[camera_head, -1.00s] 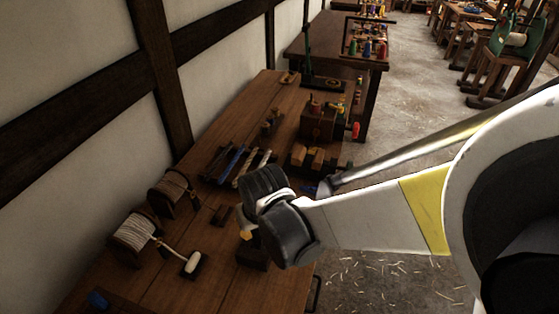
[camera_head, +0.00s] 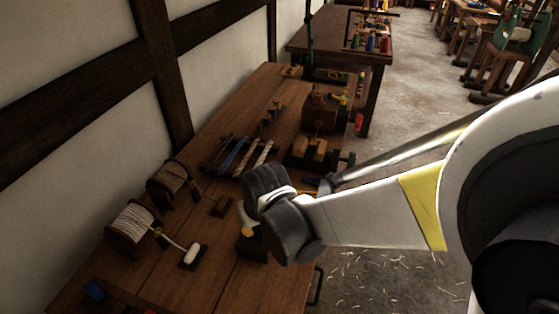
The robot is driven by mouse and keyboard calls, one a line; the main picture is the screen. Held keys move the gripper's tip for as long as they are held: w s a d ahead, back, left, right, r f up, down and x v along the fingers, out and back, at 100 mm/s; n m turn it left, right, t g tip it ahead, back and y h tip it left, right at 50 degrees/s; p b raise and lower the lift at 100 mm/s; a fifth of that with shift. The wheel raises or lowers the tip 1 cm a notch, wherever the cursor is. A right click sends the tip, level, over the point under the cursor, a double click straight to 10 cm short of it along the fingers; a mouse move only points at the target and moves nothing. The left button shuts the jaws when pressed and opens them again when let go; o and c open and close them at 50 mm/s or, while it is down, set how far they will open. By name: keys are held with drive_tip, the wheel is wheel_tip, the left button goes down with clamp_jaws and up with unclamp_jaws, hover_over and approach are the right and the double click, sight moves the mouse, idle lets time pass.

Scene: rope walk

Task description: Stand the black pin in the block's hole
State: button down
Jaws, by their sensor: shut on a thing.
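My gripper (camera_head: 246,224) shows only in part, low and left of my dark wrist joints, with a white piece and a yellow piece visible. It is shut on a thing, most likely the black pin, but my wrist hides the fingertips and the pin. A dark wooden block (camera_head: 251,248) stands on the bench just below and behind the gripper in the picture. Its top is partly covered, so I cannot see the hole or whether anything touches it.
Two rope spools (camera_head: 131,227) stand at the left of the bench (camera_head: 205,285). A white-ended tool (camera_head: 192,254) lies beside them. Open floor (camera_head: 365,282) lies right of the bench.

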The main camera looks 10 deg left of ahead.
drive_tip(key=shift+f, duration=0.35)
drive_tip(key=c, duration=1.4)
unclamp_jaws()
drive_tip(key=shift+o, duration=0.2)
drive_tip(key=shift+r, duration=0.15)
drive_tip(key=v, duration=1.2)
